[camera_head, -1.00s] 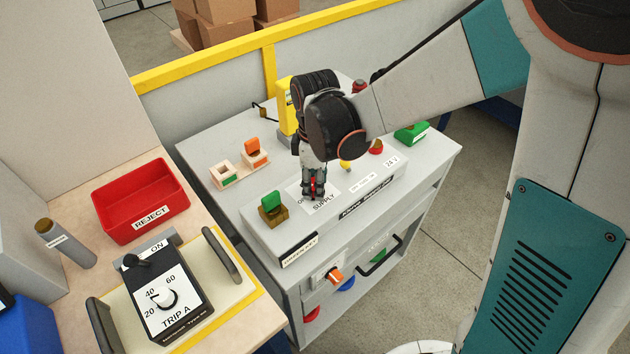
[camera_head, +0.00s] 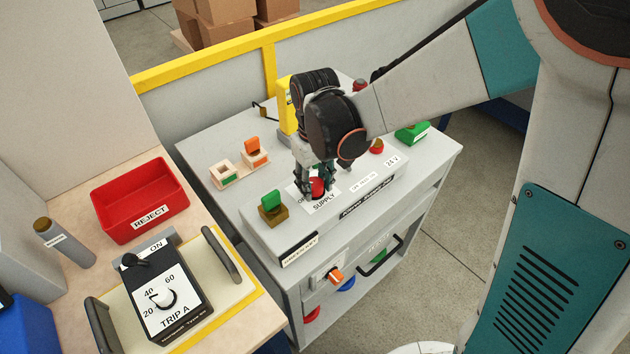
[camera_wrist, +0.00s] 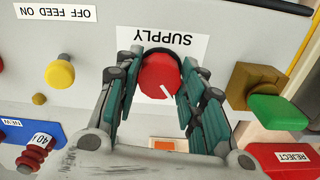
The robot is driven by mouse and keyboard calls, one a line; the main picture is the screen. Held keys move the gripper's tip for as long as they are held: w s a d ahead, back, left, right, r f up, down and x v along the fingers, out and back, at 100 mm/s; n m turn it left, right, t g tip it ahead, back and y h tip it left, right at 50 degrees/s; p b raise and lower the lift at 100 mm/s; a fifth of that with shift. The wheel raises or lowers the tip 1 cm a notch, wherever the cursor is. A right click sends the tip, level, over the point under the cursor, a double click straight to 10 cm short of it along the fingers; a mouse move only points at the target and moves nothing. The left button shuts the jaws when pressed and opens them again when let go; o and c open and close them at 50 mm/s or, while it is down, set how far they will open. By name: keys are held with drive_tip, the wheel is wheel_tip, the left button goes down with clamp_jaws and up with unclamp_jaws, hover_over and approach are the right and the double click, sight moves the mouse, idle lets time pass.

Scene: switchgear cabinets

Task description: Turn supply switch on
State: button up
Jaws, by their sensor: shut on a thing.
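The supply switch is a red round knob (camera_head: 317,187) on the sloped grey panel, beside a white label reading SUPPLY (camera_head: 324,201). It also shows in the wrist view (camera_wrist: 160,72), with a white pointer line toward the lower right of the picture. My gripper (camera_head: 316,182) reaches down over the knob. In the wrist view my gripper (camera_wrist: 158,85) has its teal-padded fingers on both sides of the knob, shut on it. Part of the switch's label is hidden by the fingers in the head view.
A green block in a brown holder (camera_head: 272,207) stands left of the switch. A yellow knob (camera_wrist: 60,73) by the OFF FEED ON label and a red knob (camera_head: 376,146) share the panel. The red REJECT tray (camera_head: 142,200) and TRIP A box (camera_head: 163,300) lie left.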

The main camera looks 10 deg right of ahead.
drive_tip(key=m, duration=0.3)
drive_tip(key=shift+m, duration=0.3)
drive_tip(key=shift+a+m, duration=0.1)
drive_tip(key=shift+m, duration=1.7)
drive_tip(key=o, duration=1)
drive_tip(key=shift+o, duration=0.2)
